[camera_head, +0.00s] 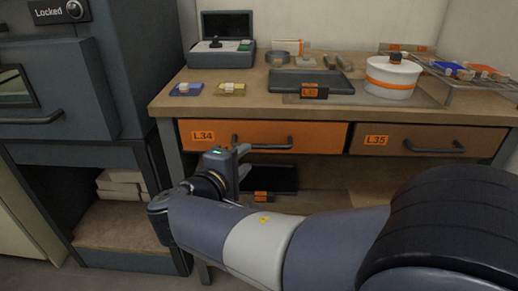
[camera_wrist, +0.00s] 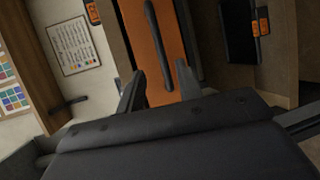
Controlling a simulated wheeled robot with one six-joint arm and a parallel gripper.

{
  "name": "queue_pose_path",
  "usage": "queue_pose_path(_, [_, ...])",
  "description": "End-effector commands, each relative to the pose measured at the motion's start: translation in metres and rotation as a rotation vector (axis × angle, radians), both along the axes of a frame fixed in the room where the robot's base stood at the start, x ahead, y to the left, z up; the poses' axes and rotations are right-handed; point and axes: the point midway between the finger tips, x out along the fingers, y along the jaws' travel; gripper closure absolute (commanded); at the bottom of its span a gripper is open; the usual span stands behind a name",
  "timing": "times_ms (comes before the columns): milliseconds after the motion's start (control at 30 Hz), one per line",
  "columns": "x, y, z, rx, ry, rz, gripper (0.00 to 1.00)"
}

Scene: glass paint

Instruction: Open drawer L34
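Drawer L34 (camera_head: 320,132) has an orange front with an L34 label at its left, and looks shut under the wooden tabletop. Its dark bar handle (camera_head: 262,145) runs along the front. My gripper (camera_head: 243,161) is in front of the drawer, near the handle's left end. In the wrist view, the orange front (camera_wrist: 178,45) and the handle (camera_wrist: 157,35) appear turned on end, ahead of my gripper (camera_wrist: 160,82). The two fingers are apart with nothing seen held between them. Whether they touch the handle is unclear.
Brown drawer L35 (camera_head: 395,140) is to the right with its own handle. A dark tray (camera_head: 270,178) lies on the lower shelf. On the tabletop are a joystick box (camera_head: 222,55), a dark tray (camera_head: 310,82) and a white round pot (camera_head: 391,80). A grey cabinet (camera_head: 85,85) stands left.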

Motion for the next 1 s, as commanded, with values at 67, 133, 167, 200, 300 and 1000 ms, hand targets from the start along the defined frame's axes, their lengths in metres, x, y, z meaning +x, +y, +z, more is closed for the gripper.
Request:
queue_pose_path(67, [0.012, -0.008, -0.005, -0.001, 0.001, -0.006, 0.66])
queue_pose_path(133, [0.024, -0.013, -0.008, -0.002, 0.001, -0.006, 0.66])
queue_pose_path(167, [0.029, -0.016, -0.009, -0.001, 0.002, -0.007, 0.66])
queue_pose_path(200, [0.036, -0.019, -0.011, 0.0, 0.002, -0.006, 0.66])
queue_pose_path(300, [0.051, -0.026, -0.014, 0.0, 0.002, -0.006, 0.66])
queue_pose_path(1000, [0.081, -0.038, -0.018, 0.0, 0.002, -0.001, 0.73])
